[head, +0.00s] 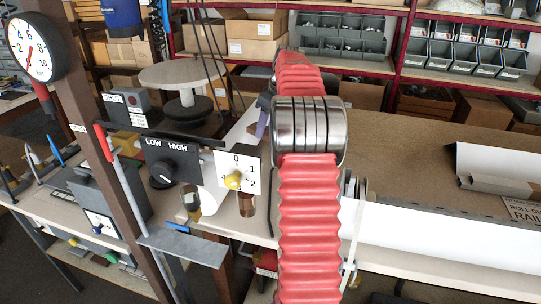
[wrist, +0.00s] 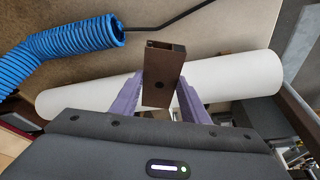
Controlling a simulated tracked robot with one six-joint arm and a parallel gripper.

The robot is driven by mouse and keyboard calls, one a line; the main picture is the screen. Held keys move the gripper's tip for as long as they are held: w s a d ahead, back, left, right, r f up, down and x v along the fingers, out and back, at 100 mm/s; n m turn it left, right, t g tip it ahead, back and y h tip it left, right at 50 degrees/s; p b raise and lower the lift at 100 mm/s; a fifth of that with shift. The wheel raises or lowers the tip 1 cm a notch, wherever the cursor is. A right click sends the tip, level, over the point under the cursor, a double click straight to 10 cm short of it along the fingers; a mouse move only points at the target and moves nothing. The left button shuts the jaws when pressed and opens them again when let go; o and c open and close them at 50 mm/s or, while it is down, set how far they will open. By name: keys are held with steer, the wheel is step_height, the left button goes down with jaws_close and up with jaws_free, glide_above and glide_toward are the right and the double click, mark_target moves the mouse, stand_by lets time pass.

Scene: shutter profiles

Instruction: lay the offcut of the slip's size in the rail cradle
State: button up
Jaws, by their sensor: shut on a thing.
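My gripper (wrist: 160,84) is shut on a brown, hollow rectangular offcut (wrist: 163,70) in the wrist view. Its purple fingers press the offcut from both sides, and its open end points away from me. I cannot clearly make out the rail cradle or the size slip.
A long white roll (wrist: 230,75) lies beyond the offcut, with a blue coiled hose (wrist: 65,50) at upper left. In the head view, a dial panel (head: 237,172) and a LOW/HIGH switch box (head: 170,168) stand left of my arm. The brown bench top (head: 410,140) is mostly clear.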

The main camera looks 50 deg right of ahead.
glide_above(265, 174)
steer(key=s, duration=0.1)
step_height(265, 174, down, 12)
steer(key=shift+f, duration=0.1)
steer(key=shift+f, duration=2.55)
steer(key=o, duration=1.2)
steer(key=shift+c, duration=0.2)
steer(key=v, duration=1.2)
steer(key=shift+o, duration=0.4)
